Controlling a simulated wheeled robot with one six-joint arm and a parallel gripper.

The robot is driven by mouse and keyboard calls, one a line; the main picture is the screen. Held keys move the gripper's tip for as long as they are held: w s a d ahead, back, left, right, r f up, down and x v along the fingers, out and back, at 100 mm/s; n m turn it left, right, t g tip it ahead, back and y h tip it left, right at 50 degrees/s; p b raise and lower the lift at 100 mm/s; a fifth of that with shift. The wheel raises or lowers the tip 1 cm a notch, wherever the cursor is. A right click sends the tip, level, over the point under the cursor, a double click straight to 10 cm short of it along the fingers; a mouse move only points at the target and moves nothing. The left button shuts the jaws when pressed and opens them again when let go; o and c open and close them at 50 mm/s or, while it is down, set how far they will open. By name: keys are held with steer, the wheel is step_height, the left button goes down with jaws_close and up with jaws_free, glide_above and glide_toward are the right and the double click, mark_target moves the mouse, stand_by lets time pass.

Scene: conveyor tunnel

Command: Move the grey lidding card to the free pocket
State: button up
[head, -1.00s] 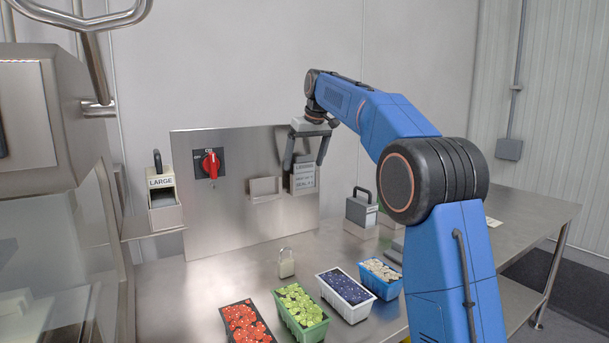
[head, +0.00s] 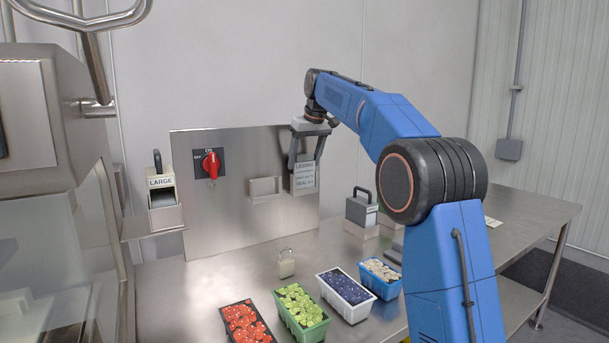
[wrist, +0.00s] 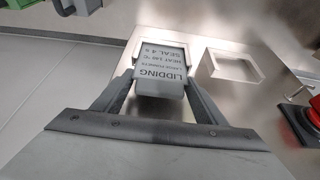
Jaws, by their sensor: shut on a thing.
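The grey lidding card (head: 304,178), printed with dark text, sits in the right pocket on the steel panel. It also shows upside down in the wrist view (wrist: 161,68). My gripper (head: 304,163) is shut on the card, with one finger at each side of it. The free pocket (head: 265,190) is an empty shallow holder just left of the card on the same panel. In the wrist view the free pocket (wrist: 232,66) shows to the right of the card.
A red rotary switch (head: 210,164) is on the panel's left. A box marked LARGE (head: 161,188) stands on a left shelf. A padlock (head: 286,264) and several filled punnets (head: 301,310) are on the steel table. A grey handled block (head: 361,210) stands right of the panel.

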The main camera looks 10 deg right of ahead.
steer(key=shift+r, duration=0.15)
steer(key=shift+r, duration=1.2)
steer(key=shift+r, duration=0.1)
steer(key=shift+r, duration=3.1)
steer(key=s+a+r, duration=0.2)
steer(key=a, duration=0.5)
steer(key=s+a+r, duration=0.2)
steer(key=a, duration=0.4)
steer(key=shift+s+a+f, duration=0.15)
steer(key=shift+f, duration=2.5)
